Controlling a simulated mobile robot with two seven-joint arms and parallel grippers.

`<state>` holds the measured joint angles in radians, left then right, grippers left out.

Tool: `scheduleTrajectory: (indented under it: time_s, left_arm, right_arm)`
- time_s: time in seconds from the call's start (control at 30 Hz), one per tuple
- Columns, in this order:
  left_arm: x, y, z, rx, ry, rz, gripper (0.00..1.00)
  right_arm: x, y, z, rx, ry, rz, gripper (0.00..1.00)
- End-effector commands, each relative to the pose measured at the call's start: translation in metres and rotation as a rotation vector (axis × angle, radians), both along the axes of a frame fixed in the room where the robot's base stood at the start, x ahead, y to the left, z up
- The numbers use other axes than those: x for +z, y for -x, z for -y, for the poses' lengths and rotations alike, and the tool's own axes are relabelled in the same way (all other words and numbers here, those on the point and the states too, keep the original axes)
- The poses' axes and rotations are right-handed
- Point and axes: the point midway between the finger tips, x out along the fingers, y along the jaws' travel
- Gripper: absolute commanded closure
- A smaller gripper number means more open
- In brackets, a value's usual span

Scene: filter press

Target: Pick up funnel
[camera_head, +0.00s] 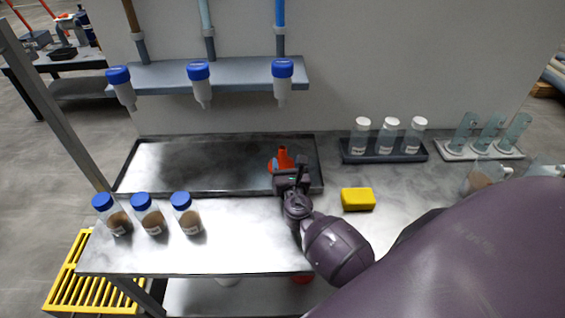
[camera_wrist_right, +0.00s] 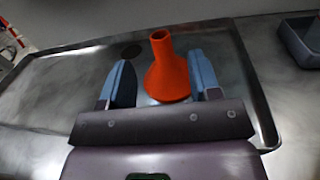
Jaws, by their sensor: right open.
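An orange funnel (camera_head: 283,157) stands in the right part of a shallow dark metal tray on the bench, its narrow spout pointing up. In the right wrist view the funnel (camera_wrist_right: 167,68) is upright between the two blue fingers. My right gripper (camera_head: 288,172) is over the tray's right part and partly hides the funnel in the head view. In the wrist view the right gripper (camera_wrist_right: 163,82) is open, with one finger on each side of the funnel and gaps visible between. My left gripper is not in view.
The tray (camera_head: 160,192) has a raised rim. A yellow sponge (camera_head: 357,198) lies right of my arm. Three blue-capped sample jars (camera_head: 149,217) stand front left. A shelf (camera_head: 160,75) hangs above.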

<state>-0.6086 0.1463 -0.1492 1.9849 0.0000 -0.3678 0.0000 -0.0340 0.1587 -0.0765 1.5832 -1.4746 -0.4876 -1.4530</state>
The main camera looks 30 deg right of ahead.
Motion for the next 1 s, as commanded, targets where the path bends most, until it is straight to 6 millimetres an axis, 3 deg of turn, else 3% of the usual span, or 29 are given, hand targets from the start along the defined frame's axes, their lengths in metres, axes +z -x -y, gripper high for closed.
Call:
scheduleTrajectory:
  time_s: [0.4, 0.73, 1.0]
  left_arm:
    - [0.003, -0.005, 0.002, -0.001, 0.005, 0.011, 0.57]
    - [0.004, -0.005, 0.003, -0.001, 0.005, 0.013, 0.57]
    - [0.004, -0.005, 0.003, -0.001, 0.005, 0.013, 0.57]
  right_arm:
    - [-0.002, -0.042, 0.020, 0.000, -0.001, 0.000, 0.43]
    - [-0.002, -0.047, 0.022, -0.001, -0.001, 0.000, 0.43]
    - [-0.002, -0.047, 0.022, -0.001, -0.002, 0.001, 0.84]
